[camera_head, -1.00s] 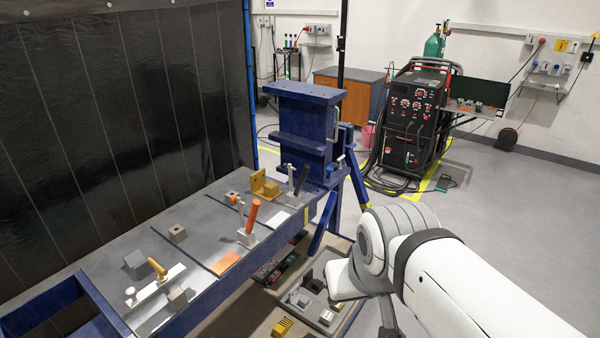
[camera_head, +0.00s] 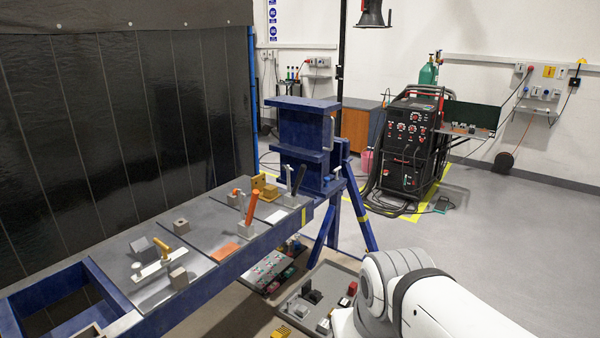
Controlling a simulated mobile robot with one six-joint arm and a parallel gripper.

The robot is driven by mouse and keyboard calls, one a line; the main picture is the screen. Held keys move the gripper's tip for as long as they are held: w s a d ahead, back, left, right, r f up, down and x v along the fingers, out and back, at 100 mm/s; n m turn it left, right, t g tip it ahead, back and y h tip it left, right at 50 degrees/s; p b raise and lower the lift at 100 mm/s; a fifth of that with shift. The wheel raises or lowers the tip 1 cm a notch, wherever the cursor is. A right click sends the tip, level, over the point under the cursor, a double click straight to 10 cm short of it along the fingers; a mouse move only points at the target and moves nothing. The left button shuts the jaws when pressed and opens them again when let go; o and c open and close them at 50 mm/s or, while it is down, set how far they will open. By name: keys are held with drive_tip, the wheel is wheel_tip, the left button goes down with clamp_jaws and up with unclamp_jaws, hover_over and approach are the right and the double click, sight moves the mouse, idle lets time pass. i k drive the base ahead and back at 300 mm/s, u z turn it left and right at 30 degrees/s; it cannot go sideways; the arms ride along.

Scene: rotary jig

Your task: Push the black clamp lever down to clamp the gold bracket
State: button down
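The black clamp lever (camera_head: 299,179) stands upright, slightly tilted, near the far right end of the blue jig table (camera_head: 228,266). The gold bracket (camera_head: 258,183) sits on the table just left of the lever. A small silver upright (camera_head: 288,174) stands between them. Whether any clamp part touches the bracket is too small to tell. My white arm shows at the lower right, well apart from the lever. My gripper is outside the picture.
An orange lever (camera_head: 252,207) and a yellow-handled clamp (camera_head: 162,246) stand on the nearer table sections. A blue headstock (camera_head: 305,140) rises behind the lever. A grey tray of parts (camera_head: 318,300) lies below. Open floor is to the right, before the black welding machine (camera_head: 408,140).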

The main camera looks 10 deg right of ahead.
sight(300, 175)
drive_tip(key=z, duration=0.75)
drive_tip(key=i, duration=1.3)
drive_tip(key=u, duration=0.75)
